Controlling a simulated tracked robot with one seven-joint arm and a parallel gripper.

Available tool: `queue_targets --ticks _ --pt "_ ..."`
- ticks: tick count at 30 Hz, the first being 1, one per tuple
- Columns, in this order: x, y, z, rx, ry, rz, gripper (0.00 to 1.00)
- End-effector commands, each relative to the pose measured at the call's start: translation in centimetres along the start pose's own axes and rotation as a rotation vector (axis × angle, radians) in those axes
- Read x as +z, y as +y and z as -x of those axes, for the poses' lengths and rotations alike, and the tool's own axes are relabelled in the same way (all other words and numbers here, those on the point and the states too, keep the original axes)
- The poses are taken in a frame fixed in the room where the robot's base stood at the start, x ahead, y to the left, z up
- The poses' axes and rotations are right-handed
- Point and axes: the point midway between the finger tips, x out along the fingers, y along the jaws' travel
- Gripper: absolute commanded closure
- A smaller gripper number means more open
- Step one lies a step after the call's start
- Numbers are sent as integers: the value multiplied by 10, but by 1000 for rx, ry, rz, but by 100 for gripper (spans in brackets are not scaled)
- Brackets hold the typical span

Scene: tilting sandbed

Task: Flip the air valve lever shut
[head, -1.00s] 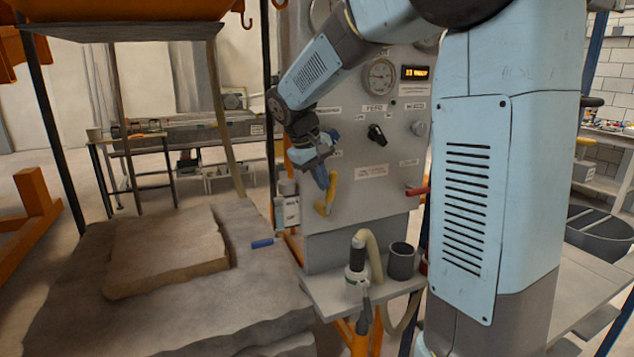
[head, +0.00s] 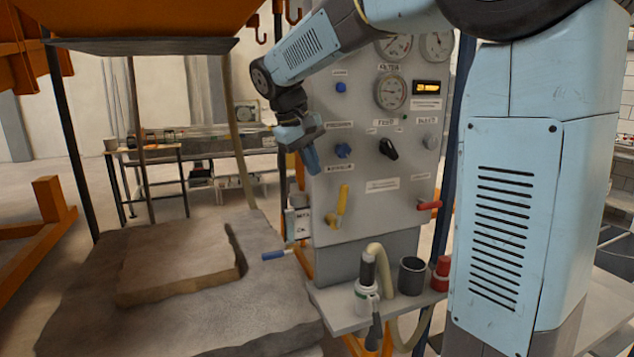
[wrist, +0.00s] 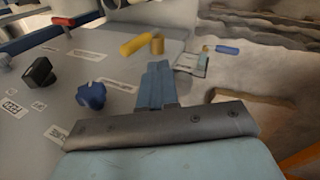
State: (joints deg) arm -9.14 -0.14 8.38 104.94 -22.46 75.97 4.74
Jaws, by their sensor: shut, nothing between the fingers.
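A yellow lever (head: 343,200) is on the lower left of the grey control panel (head: 410,165); its handle points up from its pivot. It also shows in the wrist view (wrist: 140,44), beyond my fingertips. A red lever (head: 429,206) sits at the panel's lower right, pointing sideways. I cannot read which label names the air valve. My gripper (head: 313,165) is shut and empty, above and left of the yellow lever and apart from it. Its closed fingers show in the wrist view (wrist: 157,80).
A blue knob (head: 343,150) and a black knob (head: 388,148) sit on the panel near my gripper. Below, a shelf (head: 345,318) carries a hosed bottle, a dark cup (head: 411,276) and a red item. The sandbed (head: 90,300) lies left; an orange hopper hangs above it.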

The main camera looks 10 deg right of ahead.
Motion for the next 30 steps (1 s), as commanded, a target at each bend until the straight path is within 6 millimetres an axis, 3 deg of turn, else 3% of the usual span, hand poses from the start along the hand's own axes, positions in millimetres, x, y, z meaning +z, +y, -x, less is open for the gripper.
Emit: queue_targets --ticks 6,19,30 --pt "1 3 18 0 0 -2 100" --pt "1 3 18 3 -4 -2 100" --pt "5 -24 -19 196 -132 -5 100"
